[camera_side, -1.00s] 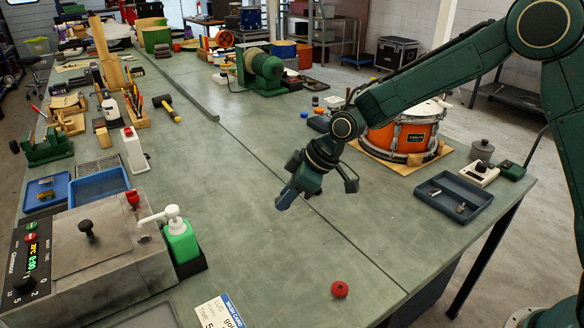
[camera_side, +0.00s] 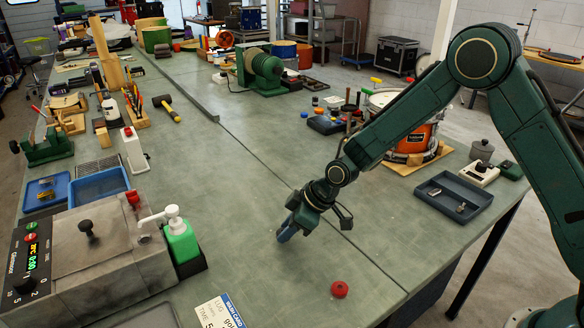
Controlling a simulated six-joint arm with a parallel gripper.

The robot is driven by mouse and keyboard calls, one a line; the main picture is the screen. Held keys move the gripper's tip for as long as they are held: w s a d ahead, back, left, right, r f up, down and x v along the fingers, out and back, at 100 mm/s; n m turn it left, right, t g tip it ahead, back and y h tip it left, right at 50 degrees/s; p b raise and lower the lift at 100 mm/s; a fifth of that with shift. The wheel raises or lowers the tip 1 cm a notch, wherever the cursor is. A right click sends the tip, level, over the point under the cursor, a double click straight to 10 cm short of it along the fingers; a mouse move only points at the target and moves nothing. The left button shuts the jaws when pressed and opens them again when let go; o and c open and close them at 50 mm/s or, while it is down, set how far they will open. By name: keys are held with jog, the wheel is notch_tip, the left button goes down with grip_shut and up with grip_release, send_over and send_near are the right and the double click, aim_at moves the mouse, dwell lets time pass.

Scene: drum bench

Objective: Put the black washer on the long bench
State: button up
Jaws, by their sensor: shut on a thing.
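My gripper (camera_side: 284,237) points down, low over the long bench (camera_side: 250,170), left of the bench seam. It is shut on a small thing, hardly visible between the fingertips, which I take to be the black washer. I cannot make out its shape, and no black washer shows clearly elsewhere. Whether the held thing touches the bench top cannot be told from this view.
A red knob-like piece (camera_side: 340,289) lies to the front right of my gripper. The grey machine (camera_side: 110,255) and green bottle (camera_side: 181,240) stand left. An orange drum (camera_side: 412,138) and blue tray (camera_side: 454,196) are right. The bench middle is clear.

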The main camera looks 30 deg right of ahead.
jog(key=shift+f, duration=0.85)
jog(key=shift+f, duration=0.15)
jog(key=o, duration=0.9)
jog(key=shift+o, duration=0.2)
jog(key=v, duration=1.2)
jog(key=shift+r, duration=0.3)
